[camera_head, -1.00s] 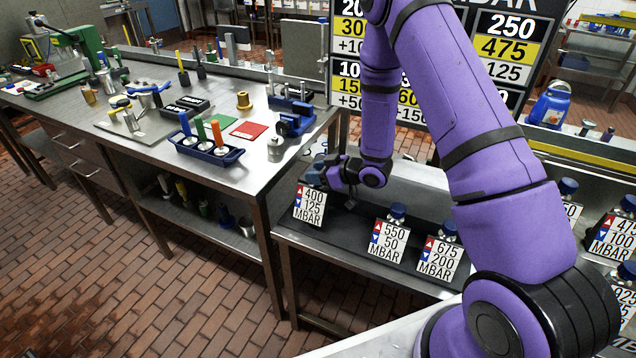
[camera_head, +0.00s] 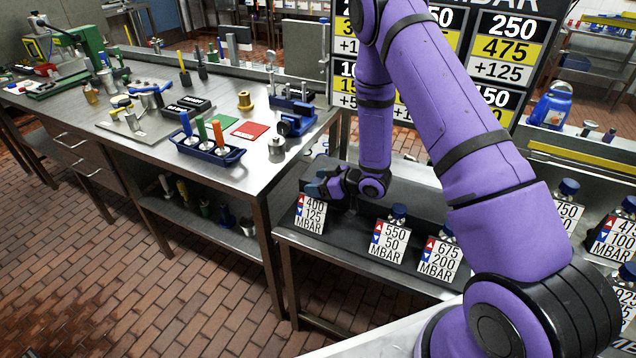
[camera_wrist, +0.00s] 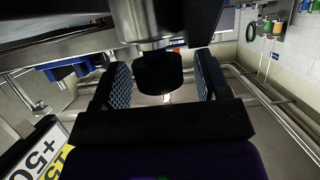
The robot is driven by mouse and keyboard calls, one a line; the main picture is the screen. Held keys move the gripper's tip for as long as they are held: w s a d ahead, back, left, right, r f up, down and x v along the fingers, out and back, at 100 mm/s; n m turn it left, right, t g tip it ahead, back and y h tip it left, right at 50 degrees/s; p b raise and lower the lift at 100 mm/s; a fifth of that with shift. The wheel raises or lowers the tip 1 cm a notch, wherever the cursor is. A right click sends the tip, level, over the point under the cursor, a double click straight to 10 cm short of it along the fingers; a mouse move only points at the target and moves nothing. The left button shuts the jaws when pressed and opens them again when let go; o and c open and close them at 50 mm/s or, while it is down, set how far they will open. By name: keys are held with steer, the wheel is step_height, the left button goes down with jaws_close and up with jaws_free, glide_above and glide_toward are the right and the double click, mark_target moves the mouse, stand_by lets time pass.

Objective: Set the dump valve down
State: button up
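In the wrist view, a valve (camera_wrist: 160,72) with a dark round cap and a silver body stands between my two finger pads. My gripper (camera_wrist: 163,84) is open around the cap, with a visible gap on each side. The valve's far end is hidden by dark and metal parts at the top of the view. In the head view, my gripper (camera_head: 326,186) is at the left end of the dark valve rack (camera_head: 352,235), just above the 400/125 mbar label (camera_head: 310,213). The valve there is mostly hidden by my gripper, and I cannot tell how it is seated.
Blue-capped valves stand behind the 550/50 label (camera_head: 389,241) and 675/200 label (camera_head: 438,258). More labelled valves (camera_head: 626,206) stand at the right. The steel workbench (camera_head: 215,102) at the left holds a blue tray (camera_head: 208,152) and tools. A large number board (camera_head: 500,45) stands behind.

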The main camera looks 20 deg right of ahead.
steer(key=shift+r, duration=0.15)
steer(key=v, duration=0.7)
steer(key=w+d+r+m+h, duration=0.1)
steer(key=d+r+h, duration=0.15)
steer(key=r, duration=0.45)
steer(key=w+d+r+m+h, duration=0.1)
steer(key=d+r+h, duration=0.15)
steer(key=r, duration=0.55)
steer(key=s+d+r+m+h, duration=0.25)
steer(key=s+r+h, duration=0.25)
steer(key=r, duration=0.6)
steer(key=s+a+r+m+g, duration=0.1)
steer(key=s+r, duration=0.3)
steer(key=s, duration=0.5)
steer(key=s+a+r+m+g, duration=0.2)
steer(key=s+r, duration=0.1)
steer(key=s, duration=0.7)
steer(key=s+a+r+m+g, duration=0.1)
steer(key=s+r, duration=0.3)
steer(key=s, duration=0.5)
steer(key=shift+s+a+r, duration=0.25)
steer(key=shift+a+r, duration=0.15)
steer(key=shift+a, duration=0.25)
